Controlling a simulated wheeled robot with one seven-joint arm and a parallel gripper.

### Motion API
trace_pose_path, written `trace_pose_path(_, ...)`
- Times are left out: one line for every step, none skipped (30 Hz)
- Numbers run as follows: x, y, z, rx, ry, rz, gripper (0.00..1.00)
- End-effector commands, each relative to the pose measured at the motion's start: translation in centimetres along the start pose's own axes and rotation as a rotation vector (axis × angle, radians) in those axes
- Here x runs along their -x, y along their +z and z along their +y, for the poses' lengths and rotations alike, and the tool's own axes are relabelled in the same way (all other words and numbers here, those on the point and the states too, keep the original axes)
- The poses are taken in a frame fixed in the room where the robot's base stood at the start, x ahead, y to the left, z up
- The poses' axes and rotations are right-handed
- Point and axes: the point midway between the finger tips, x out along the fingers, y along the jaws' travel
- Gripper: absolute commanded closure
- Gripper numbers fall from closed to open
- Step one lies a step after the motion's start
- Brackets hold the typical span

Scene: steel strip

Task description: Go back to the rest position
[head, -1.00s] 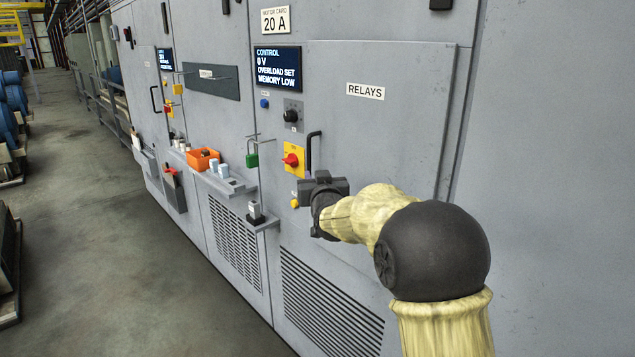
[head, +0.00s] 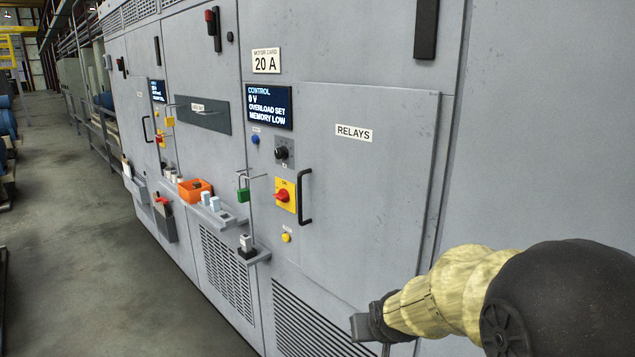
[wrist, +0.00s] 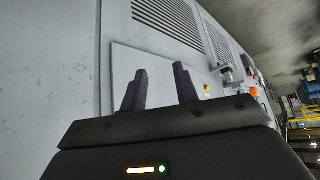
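My gripper (head: 366,328) is at the lower right of the head view, in front of the lower part of the grey cabinet (head: 385,215) and below the relays door. In the wrist view its two dark fingers (wrist: 160,88) stand apart with nothing between them, so it is open and empty. The cabinet face and its vent grille (wrist: 168,22) fill much of the wrist view. The fingertips are small and partly hidden in the head view.
The cabinet carries a red and yellow switch (head: 284,195), a black door handle (head: 305,197) and a green padlock (head: 243,195). An orange bin (head: 195,190) and small parts sit on narrow ledges sticking out. Open floor (head: 95,270) lies at the left.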

Motion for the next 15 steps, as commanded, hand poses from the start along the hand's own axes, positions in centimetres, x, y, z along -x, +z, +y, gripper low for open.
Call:
trace_pose_path(1.5, 2.6, 0.8, -0.014, 0.010, -0.074, 0.70)
trace_pose_path(2.2, 4.3, 1.1, -0.022, 0.015, -0.120, 0.70)
trace_pose_path(3.1, 6.5, 1.6, -0.032, 0.021, -0.182, 0.70)
trace_pose_path(3.8, 8.1, 1.9, -0.039, 0.025, -0.224, 0.70)
trace_pose_path(4.4, 9.5, 2.1, -0.045, 0.029, -0.264, 0.70)
trace_pose_path(5.2, 11.2, 2.3, -0.054, 0.033, -0.309, 0.70)
trace_pose_path(5.7, 12.3, 2.5, -0.058, 0.036, -0.339, 0.70)
trace_pose_path(6.2, 13.2, 2.5, -0.062, 0.038, -0.363, 0.70)
trace_pose_path(6.6, 14.1, 2.6, -0.067, 0.041, -0.390, 0.70)
trace_pose_path(6.8, 14.6, 2.7, -0.069, 0.042, -0.403, 0.70)
trace_pose_path(7.0, 15.0, 2.7, -0.071, 0.043, -0.413, 0.70)
trace_pose_path(7.1, 15.3, 2.7, -0.072, 0.043, -0.421, 0.70)
trace_pose_path(7.1, 15.4, 2.7, -0.072, 0.044, -0.424, 0.70)
trace_pose_path(7.1, 15.4, 2.7, -0.072, 0.043, -0.424, 0.70)
trace_pose_path(7.0, 15.4, 2.7, -0.072, 0.043, -0.423, 0.70)
